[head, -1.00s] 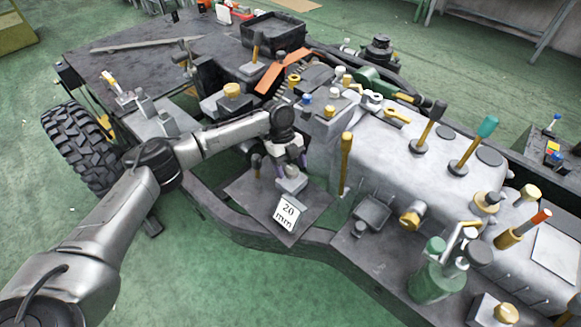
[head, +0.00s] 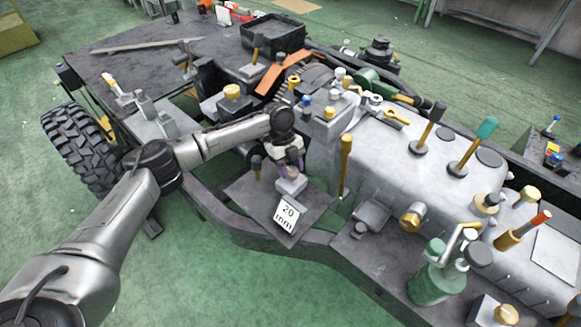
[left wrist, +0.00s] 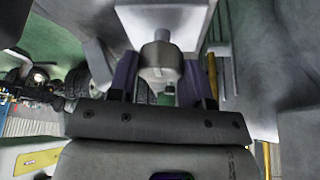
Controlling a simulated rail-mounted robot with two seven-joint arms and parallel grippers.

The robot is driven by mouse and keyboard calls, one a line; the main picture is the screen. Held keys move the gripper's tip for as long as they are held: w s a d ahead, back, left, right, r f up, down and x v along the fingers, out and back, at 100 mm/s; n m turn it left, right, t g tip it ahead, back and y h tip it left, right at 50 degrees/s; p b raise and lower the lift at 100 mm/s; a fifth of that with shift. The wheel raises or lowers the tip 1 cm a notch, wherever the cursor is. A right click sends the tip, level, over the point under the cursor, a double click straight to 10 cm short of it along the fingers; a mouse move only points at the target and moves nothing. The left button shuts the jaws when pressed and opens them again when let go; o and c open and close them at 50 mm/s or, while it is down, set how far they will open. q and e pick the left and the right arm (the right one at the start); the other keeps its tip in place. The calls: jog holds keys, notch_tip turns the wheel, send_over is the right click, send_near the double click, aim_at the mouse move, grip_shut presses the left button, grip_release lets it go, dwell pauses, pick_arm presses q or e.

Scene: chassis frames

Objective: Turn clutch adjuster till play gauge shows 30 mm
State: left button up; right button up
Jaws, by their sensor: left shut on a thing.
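The play gauge (head: 287,213) is a white card reading "20 mm", on the front of a grey plate (head: 265,204) fixed to the chassis. A small grey block (head: 291,184) stands just behind the card. My left gripper (head: 289,171) reaches down over this block, its fingers pointing down. In the left wrist view its two purple-grey fingers (left wrist: 160,82) are shut on a round grey knob (left wrist: 160,60), which I take to be the clutch adjuster. The knob sits on a short shaft from a pale block (left wrist: 162,20). My right gripper is in neither view.
A dark-knobbed lever (head: 257,166) stands left of the gripper on the same plate. A tall yellow-handled lever (head: 345,160) stands close on the right. The grey engine housing (head: 440,160) fills the right side. Green floor (head: 180,285) is open at the front.

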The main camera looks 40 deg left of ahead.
pick_arm(q)
jog(key=n+t+p, duration=0.1)
jog(key=n+p, duration=0.3)
jog(key=p, duration=0.2)
jog(key=n+t+p, duration=0.2)
jog(key=n+p, duration=0.2)
jog(key=p, duration=0.2)
jog(key=n+t+y+p, duration=0.1)
jog(key=n+p, duration=0.3)
jog(key=p, duration=0.3)
jog(key=shift+s+d+r+t, duration=0.15)
jog(key=shift+s+r+t, duration=0.15)
jog(key=shift+s+r, duration=0.05)
jog(key=shift+f+n+t+y+p, duration=0.15)
jog(key=shift+n+y+p, duration=0.15)
jog(key=shift+n+p, duration=0.65)
jog(key=shift+f+n+t+y+p, duration=0.15)
jog(key=shift+n+y+p, duration=0.15)
jog(key=shift+n+p, duration=0.6)
jog(key=o, duration=0.9)
jog(key=shift+o, duration=0.2)
jog(key=shift+s+r, duration=0.15)
jog(key=shift+r, duration=0.1)
jog(key=p+v, duration=0.2)
jog(key=v, duration=1.1)
jog(key=shift+r, duration=0.1)
